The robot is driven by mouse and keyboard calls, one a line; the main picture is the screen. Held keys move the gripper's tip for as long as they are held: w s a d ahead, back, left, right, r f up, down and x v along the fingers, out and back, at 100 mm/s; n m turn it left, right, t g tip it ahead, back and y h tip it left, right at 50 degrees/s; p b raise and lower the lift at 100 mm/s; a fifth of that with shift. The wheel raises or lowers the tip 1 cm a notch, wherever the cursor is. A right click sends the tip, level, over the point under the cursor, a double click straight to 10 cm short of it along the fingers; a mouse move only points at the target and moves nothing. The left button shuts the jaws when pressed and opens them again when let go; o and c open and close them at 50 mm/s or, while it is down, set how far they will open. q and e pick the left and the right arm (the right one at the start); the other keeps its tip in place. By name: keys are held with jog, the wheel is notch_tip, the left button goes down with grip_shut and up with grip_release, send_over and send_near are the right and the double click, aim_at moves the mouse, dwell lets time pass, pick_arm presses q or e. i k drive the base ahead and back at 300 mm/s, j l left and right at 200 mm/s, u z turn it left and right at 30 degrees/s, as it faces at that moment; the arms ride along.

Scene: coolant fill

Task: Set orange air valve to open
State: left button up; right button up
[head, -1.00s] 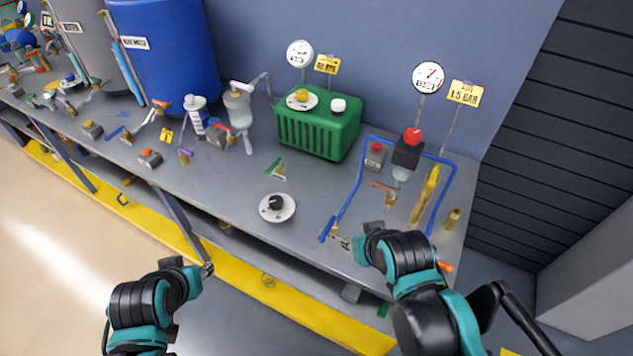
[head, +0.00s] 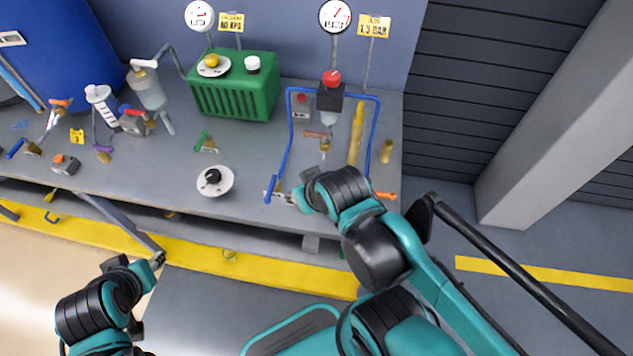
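The air station has a gauge and a yellow sign reading 1.5 BAR (head: 374,27). A bright orange valve handle (head: 385,196) shows at the bench's front edge, just right of my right arm, which hides part of what is around it. A duller brown-orange handle (head: 316,134) sits on a brass valve inside the blue pipe loop. My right gripper (head: 286,197) is close beside a blue valve handle (head: 270,189); contact and finger opening are unclear. My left gripper (head: 157,260) is in front of the bench, away from the valves, its fingers too small to judge.
A red-topped regulator (head: 331,90) stands inside the blue pipe loop (head: 289,135). A black knob on a white dial (head: 214,180) and a green box (head: 236,88) are further left. The bench top (head: 250,150) is bare between them and the loop.

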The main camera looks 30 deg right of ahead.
aim_at(392, 196)
jog(key=z, duration=1.7)
jog(key=l+z, duration=0.15)
jog(key=l, duration=0.4)
